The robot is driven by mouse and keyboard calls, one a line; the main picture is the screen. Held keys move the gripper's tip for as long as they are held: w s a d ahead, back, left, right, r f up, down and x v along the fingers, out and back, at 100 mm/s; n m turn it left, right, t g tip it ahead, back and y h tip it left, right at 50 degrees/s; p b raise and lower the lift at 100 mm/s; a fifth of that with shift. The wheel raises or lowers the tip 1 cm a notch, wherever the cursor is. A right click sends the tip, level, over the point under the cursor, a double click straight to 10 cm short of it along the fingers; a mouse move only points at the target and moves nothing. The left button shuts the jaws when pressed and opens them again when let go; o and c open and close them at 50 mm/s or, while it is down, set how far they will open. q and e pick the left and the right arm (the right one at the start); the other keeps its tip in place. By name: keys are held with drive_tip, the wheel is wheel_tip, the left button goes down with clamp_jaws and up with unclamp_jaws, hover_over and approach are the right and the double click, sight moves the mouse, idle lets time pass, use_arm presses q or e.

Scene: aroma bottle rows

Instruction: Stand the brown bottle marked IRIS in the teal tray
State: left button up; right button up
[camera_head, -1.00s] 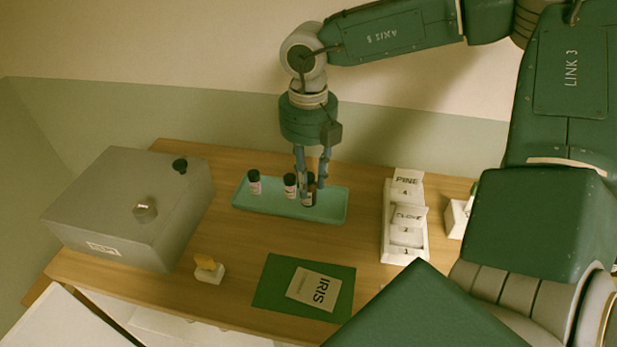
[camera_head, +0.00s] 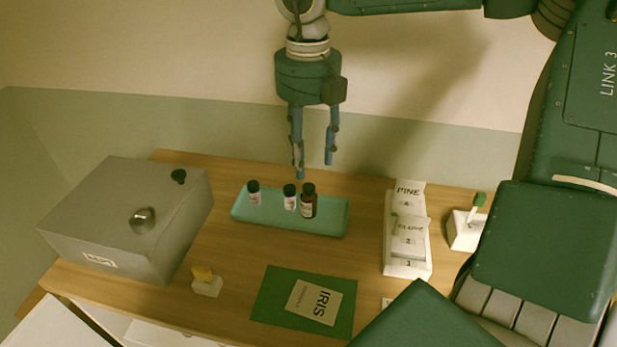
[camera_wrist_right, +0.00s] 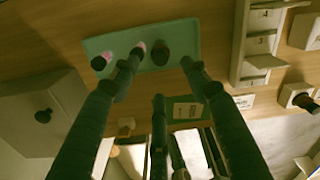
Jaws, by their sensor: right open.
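A brown bottle (camera_head: 308,204) with a black cap stands upright in the teal tray (camera_head: 328,222); its label is too small to read. It also shows in the right wrist view (camera_wrist_right: 160,54). Two pale bottles with dark caps stand to its left in the tray, one close beside it (camera_head: 290,199) and one near the left end (camera_head: 254,195). My right gripper (camera_head: 314,172) is open and empty above the brown bottle, apart from it. A card reading IRIS (camera_head: 313,302) lies on a green mat (camera_head: 262,306). My left gripper is not in view.
A grey box (camera_head: 126,205) with a knob stands at the left. A white stepped rack (camera_head: 408,262) with PINE and CLOVE cards stands right of the tray. A small switch with a green knob (camera_head: 478,200) is farther right, and a yellow-topped block (camera_head: 205,282) at the front left.

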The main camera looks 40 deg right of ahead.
drive_tip(key=shift+r, duration=1.5)
